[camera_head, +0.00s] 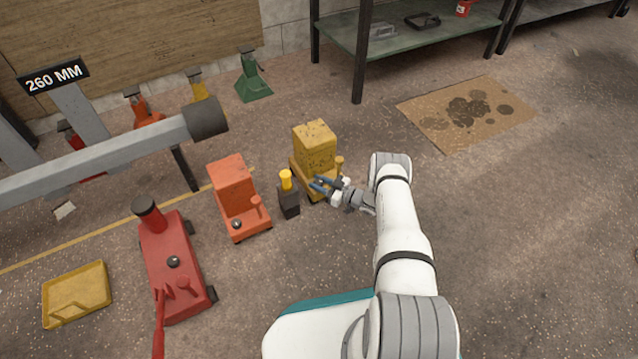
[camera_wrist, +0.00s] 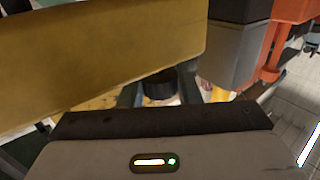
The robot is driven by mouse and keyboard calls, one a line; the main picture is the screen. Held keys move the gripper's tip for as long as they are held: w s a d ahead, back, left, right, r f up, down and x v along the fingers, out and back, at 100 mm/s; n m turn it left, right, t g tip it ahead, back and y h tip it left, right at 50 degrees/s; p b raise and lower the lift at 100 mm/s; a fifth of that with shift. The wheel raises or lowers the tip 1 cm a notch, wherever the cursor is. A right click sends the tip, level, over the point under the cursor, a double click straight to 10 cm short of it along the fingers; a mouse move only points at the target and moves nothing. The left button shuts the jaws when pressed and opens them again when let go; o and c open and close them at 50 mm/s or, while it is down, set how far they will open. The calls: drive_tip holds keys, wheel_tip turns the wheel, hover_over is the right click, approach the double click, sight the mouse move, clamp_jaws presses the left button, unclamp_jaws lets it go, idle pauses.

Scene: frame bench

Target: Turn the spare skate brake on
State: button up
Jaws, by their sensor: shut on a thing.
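A yellow skate with a worn block (camera_head: 315,147) on it stands on the floor in front of my gripper (camera_head: 321,184). Its yellow side (camera_wrist: 100,55) fills the upper left of the wrist view. My gripper's fingers reach in low at the skate's near end. In the wrist view a dark round knob (camera_wrist: 160,84) sits between the fingers, and my gripper (camera_wrist: 160,92) is shut on it. The knob's lower part is hidden. An orange skate (camera_head: 233,190) to the left carries a similar dark knob (camera_head: 236,224). I cannot tell which way the held knob is turned.
A small dark jack with a yellow top (camera_head: 288,197) stands close left of my gripper. A red machine (camera_head: 170,250) and a yellow tray (camera_head: 76,292) are farther left. A grey beam (camera_head: 100,160) reaches in from the left.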

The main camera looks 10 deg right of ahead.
drive_tip(key=shift+n+g+y, duration=0.5)
drive_tip(key=shift+n+g, duration=0.1)
drive_tip(key=shift+g, duration=0.1)
drive_tip(key=o, duration=1)
drive_tip(key=shift+c, duration=0.2)
